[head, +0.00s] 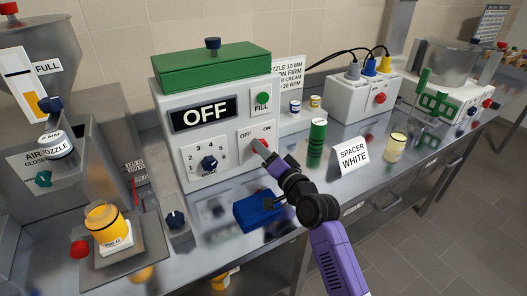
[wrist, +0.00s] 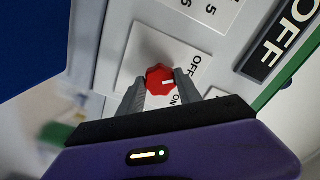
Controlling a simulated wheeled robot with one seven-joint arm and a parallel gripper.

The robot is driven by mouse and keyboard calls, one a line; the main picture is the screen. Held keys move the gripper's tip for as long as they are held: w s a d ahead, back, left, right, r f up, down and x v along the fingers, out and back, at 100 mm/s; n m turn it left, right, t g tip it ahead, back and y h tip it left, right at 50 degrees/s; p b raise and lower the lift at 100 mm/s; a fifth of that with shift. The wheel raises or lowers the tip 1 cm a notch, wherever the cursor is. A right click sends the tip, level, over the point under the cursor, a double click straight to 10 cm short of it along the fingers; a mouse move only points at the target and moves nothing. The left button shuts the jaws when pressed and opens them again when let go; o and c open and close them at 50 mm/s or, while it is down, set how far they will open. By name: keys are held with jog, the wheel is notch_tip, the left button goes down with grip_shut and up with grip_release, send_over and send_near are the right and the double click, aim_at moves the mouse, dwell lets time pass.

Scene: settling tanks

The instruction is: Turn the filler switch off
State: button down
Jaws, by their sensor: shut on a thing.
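The filler (head: 222,122) is a white box with a green top, standing on the steel bench. Its dark display (head: 205,114) reads OFF. The filler switch (wrist: 160,79) is a red knob on a white plate lettered OFF and ON. Its small white mark faces the lettered side; I cannot tell clearly which word it points to. My gripper (head: 262,147) reaches the lower right of the filler's front. In the wrist view, its two grey fingers (wrist: 155,90) are closed on either side of the red knob.
A green FILL button (head: 263,99) sits above the switch, and a numbered dose dial (head: 209,162) to its left. A blue block (head: 257,212) lies below my gripper. A green cylinder (head: 316,143) and a SPACER WHITE card (head: 352,156) stand to the right.

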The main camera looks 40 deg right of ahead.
jog(key=shift+f, duration=0.1)
jog(key=c, duration=0.8)
grip_release()
jog(key=b+v, duration=0.1)
jog(key=v, duration=0.7)
jog(key=shift+w, duration=0.1)
